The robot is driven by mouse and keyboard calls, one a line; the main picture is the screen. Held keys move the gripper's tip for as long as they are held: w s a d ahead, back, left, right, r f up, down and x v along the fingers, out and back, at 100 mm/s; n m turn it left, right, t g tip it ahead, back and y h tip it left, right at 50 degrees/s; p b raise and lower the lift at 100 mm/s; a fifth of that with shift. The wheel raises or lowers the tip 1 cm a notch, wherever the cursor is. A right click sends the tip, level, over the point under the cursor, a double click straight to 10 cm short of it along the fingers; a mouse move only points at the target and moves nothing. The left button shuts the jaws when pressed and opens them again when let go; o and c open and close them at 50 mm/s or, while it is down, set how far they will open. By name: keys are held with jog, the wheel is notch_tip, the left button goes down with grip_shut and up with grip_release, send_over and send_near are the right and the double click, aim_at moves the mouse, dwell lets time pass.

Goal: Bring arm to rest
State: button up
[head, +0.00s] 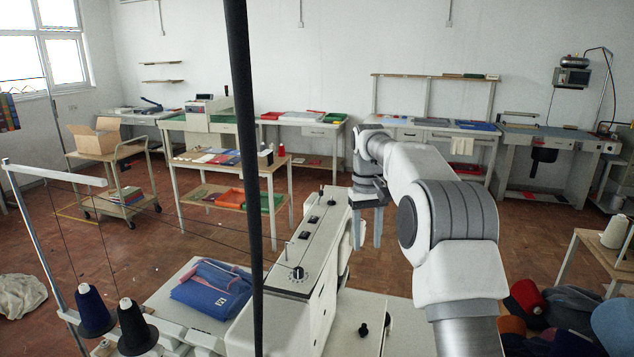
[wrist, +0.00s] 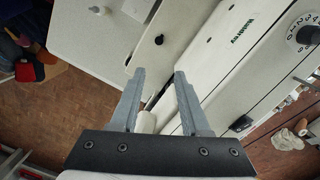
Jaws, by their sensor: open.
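My gripper (head: 369,228) hangs with its fingers pointing down, just right of the far end of the buttonhole machine (head: 285,290) in the head view. In the wrist view my gripper (wrist: 159,72) shows two grey fingers spread apart with nothing between them. The machine's white body (wrist: 225,60) lies past the fingertips there. I cannot tell the exact gap between the fingers and the machine, but no contact shows. My arm (head: 430,200) reaches out from the lower right, bent at the elbow.
A folded blue garment (head: 213,288) lies on the machine table, left of the machine. Dark thread cones (head: 137,328) stand at the lower left. A dark vertical pole (head: 246,150) crosses the view. Worktables line the back wall. Open brown floor (head: 330,250) lies behind the machine.

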jog(key=s+r+t, duration=0.2)
jog(key=s+r, duration=0.4)
jog(key=s, duration=0.3)
jog(key=s+r+t, duration=0.1)
jog(key=s+r, duration=0.4)
jog(key=s, duration=0.3)
jog(key=s+f+m+t, duration=0.1)
jog(key=s+f, duration=0.2)
jog(key=s, duration=0.7)
jog(key=s+f+t, duration=0.2)
jog(key=s+f, duration=0.1)
jog(key=s, duration=0.7)
jog(key=shift+s+d+m, duration=0.2)
jog(key=shift+d+m, duration=0.2)
jog(key=shift+a+f, duration=0.1)
